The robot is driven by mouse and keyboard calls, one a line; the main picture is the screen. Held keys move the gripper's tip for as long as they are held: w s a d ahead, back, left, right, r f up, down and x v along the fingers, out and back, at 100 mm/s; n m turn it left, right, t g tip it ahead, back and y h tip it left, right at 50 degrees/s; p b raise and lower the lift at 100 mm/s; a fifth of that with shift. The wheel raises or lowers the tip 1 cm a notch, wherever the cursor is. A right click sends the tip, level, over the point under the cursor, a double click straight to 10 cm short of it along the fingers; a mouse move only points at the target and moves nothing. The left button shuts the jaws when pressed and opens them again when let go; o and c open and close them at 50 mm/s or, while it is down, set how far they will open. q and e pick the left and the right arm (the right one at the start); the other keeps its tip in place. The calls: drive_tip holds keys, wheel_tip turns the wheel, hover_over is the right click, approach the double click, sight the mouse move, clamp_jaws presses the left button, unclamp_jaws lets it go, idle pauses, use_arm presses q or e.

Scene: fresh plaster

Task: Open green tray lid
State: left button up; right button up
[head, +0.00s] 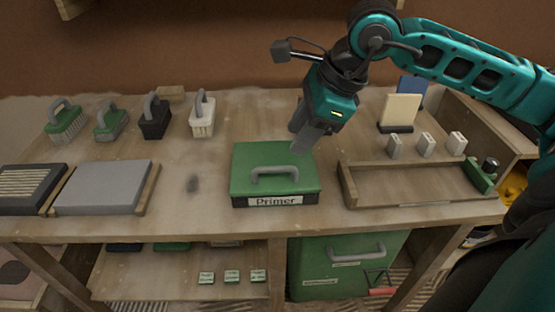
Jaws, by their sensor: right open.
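The green tray (273,174) stands on the wooden table near its front edge, with a dark base and a "Primer" label on its front. Its green lid (245,160) is closed and carries a grey handle (275,171) towards the front. My right gripper (302,143) points down over the back right part of the lid, behind the handle. It is open and seems empty; its fingers partly overlap each other in this view. I cannot tell whether the fingertips touch the lid. My left gripper is not in view.
Several brushes with handles (155,118) stand at the back left. A grey flat board (103,187) lies left of the tray. A wooden tray (410,187) with raised edges lies to the right, small blocks (426,145) behind it. A green box (345,265) sits below the table.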

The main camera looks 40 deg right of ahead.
sight(275, 168)
drive_tip(key=x, duration=0.9)
drive_tip(key=shift+c, duration=0.5)
clamp_jaws()
